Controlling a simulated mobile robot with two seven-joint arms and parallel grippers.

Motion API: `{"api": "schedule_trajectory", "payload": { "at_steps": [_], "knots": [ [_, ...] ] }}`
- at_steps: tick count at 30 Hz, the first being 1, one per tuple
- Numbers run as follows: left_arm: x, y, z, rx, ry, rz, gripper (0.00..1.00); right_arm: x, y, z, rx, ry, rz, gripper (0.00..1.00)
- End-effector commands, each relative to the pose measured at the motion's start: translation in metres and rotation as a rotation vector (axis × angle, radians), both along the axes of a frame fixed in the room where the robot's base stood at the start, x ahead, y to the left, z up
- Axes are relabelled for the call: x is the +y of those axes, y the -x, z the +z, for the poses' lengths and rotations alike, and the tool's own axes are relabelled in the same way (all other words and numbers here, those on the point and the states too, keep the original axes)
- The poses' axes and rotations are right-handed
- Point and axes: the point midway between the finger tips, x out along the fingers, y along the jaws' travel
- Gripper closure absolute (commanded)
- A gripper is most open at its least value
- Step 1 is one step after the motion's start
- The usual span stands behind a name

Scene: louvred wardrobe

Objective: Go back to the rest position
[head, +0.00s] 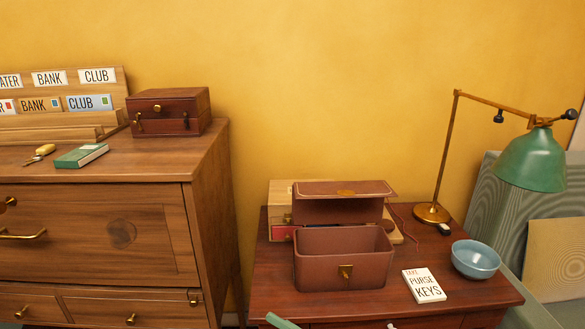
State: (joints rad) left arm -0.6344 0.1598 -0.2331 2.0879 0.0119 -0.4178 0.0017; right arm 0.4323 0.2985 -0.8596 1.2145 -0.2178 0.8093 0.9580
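Neither of my grippers shows in the head view, and no arm of mine can be made out. The head view looks at a wooden dresser (150,235) on the left and a low dark red-brown table (350,306) at the centre right. On the table stands a brown leather box (343,262) with its lid (343,203) raised and its inside empty as far as it shows. A white card reading "TAKE PURSE KEYS" (423,286) lies to its right.
A blue bowl (475,260) and a green lamp (532,160) stand on the table's right. The dresser top holds a dark wooden box (168,111), a green book (81,156), keys (39,154) and a letter rack (60,120). A green strip (281,321) is cut off below.

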Motion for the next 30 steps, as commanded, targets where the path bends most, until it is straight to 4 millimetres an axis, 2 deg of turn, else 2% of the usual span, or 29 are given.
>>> {"api": "schedule_trajectory", "payload": {
  "at_steps": [1, 4, 7, 11, 15, 21, 25, 27, 30],
  "knots": [
    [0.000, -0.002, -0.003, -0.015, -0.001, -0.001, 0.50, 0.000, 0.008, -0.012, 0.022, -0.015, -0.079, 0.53],
    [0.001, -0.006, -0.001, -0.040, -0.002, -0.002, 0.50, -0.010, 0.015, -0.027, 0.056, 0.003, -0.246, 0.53],
    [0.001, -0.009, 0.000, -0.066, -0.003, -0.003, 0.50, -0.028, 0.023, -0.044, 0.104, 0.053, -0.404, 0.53],
    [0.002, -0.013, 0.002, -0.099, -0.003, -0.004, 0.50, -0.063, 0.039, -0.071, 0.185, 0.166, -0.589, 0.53],
    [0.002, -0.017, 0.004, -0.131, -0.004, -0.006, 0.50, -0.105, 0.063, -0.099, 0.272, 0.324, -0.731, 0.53],
    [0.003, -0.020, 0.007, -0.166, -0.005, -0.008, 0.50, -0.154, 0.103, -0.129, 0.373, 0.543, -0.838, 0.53],
    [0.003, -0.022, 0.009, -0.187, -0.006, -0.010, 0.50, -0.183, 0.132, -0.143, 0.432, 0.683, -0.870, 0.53],
    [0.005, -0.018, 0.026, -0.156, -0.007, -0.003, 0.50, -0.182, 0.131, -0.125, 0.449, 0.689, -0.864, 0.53],
    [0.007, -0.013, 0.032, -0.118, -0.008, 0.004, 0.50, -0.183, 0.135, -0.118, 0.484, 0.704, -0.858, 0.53]
  ]
}}
